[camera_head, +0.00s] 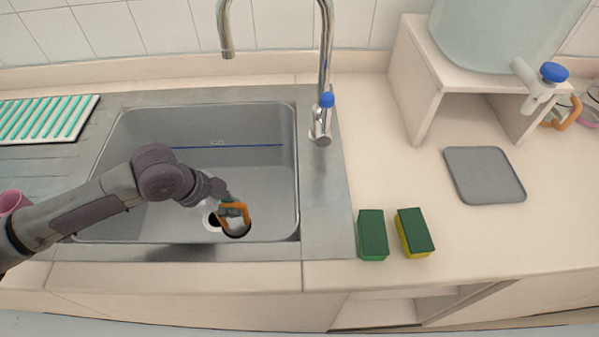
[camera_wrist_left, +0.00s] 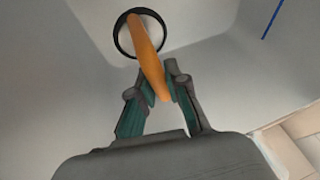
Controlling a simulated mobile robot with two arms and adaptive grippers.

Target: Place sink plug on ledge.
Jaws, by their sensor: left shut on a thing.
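The sink plug (camera_head: 237,233) has an orange handle and a black rim. My left gripper (camera_head: 228,207) reaches down into the sink and is shut on the orange handle. In the left wrist view, the fingers of my left gripper (camera_wrist_left: 158,88) close on the lower end of the orange handle (camera_wrist_left: 147,50), with the plug's dark ring beyond. The plug sits just right of the drain (camera_head: 212,221), partly covering it in the head view; I cannot tell how high it is above the basin floor. The metal ledge (camera_head: 325,190) runs along the sink's right side. My right gripper is not in view.
Two sponges (camera_head: 372,240) (camera_head: 414,235) lie on the counter near the front right. A grey mat (camera_head: 484,175) and a wooden stand (camera_head: 425,90) are further right. The counter between is clear.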

